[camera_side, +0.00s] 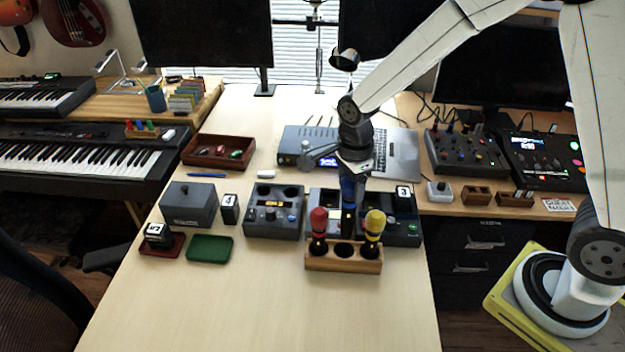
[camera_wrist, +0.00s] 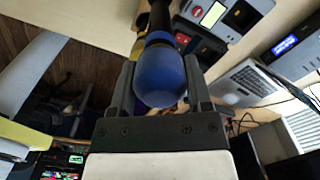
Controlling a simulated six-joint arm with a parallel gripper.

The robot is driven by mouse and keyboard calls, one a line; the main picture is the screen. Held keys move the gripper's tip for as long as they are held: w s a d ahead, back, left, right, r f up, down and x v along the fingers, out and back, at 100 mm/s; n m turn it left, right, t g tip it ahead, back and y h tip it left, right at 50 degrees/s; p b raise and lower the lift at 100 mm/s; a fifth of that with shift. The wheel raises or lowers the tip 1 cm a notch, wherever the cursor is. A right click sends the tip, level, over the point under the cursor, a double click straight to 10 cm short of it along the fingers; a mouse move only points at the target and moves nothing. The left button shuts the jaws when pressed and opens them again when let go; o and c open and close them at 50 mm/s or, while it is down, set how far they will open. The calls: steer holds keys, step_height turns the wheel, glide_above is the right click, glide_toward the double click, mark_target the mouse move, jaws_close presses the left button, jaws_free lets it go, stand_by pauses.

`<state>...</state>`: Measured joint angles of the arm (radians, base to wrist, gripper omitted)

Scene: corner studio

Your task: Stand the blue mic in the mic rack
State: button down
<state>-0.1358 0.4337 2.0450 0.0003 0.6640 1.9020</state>
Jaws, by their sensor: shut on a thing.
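The blue mic (camera_side: 348,190) hangs upright, its head up, in my gripper (camera_side: 352,174). In the wrist view its round blue head (camera_wrist: 160,80) sits between my two fingers (camera_wrist: 160,66), with the dark handle pointing away. The mic rack (camera_side: 318,262) is a small wooden block near the front of the table. A red mic (camera_side: 319,220) stands in its left hole and a yellow mic (camera_side: 374,225) in its right hole. The middle hole (camera_side: 344,249) shows dark and empty. The blue mic's lower end is above or just behind that hole; I cannot tell its depth exactly.
Grey audio units (camera_side: 274,222) stand behind and left of the rack, one partly hidden by the mics. A block marked 3 (camera_side: 404,198) stands behind right. A green tray (camera_side: 209,249) lies left. The table's front (camera_side: 270,310) is clear.

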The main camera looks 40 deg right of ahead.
mark_target(348, 218)
steer(key=shift+f, duration=1.65)
steer(key=shift+f, duration=3.4)
jaws_free()
steer(key=shift+r, duration=0.15)
steer(key=shift+r, duration=2.85)
